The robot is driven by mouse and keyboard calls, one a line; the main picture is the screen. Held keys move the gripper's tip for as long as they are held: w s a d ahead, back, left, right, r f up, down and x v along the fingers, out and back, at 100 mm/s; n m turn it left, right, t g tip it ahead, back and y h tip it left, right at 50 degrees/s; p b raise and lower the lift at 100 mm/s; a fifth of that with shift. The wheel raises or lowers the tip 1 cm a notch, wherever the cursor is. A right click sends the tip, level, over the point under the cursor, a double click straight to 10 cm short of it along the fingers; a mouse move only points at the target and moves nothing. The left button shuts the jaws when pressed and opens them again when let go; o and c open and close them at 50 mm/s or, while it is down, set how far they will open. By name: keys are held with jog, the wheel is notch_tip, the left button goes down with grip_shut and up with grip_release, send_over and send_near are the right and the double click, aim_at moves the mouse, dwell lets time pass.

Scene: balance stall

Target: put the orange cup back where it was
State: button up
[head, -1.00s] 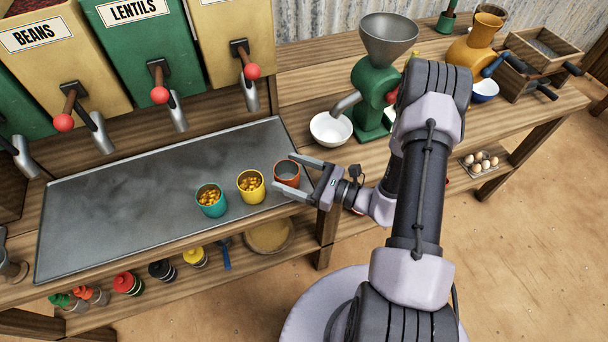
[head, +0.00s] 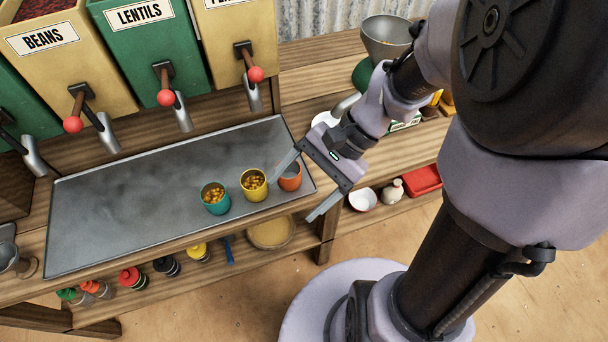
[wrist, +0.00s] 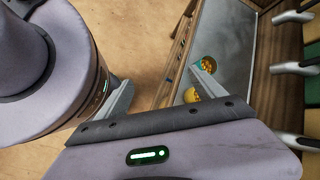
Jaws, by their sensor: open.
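The orange cup (head: 290,178) stands upright at the right end of the grey metal tray (head: 130,190) in the head view. Its left side is partly covered by a finger of my gripper. A yellow cup (head: 253,186) and a teal cup (head: 215,199), both with yellow-orange contents, stand to its left. My gripper (head: 296,188) is open and empty, tilted, with its fingers spread beside and above the orange cup. I cannot tell whether a finger touches it. The wrist view shows the teal cup (wrist: 206,65) and part of the yellow cup (wrist: 191,95); the orange cup is hidden there.
Dispensers with red-knobbed levers (head: 166,98) stand behind the tray. A grinder with a grey funnel (head: 388,36) is at the back right, partly behind my arm. Lower shelf items include lidded jars (head: 131,280) and a red box (head: 422,180). The tray's left half is clear.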

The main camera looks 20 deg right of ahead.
jog(key=s+r+n+t+h, duration=0.4)
jog(key=r+n+t+h, duration=0.2)
jog(key=r, duration=0.4)
jog(key=shift+a+r, duration=0.15)
jog(key=shift+a, duration=0.2)
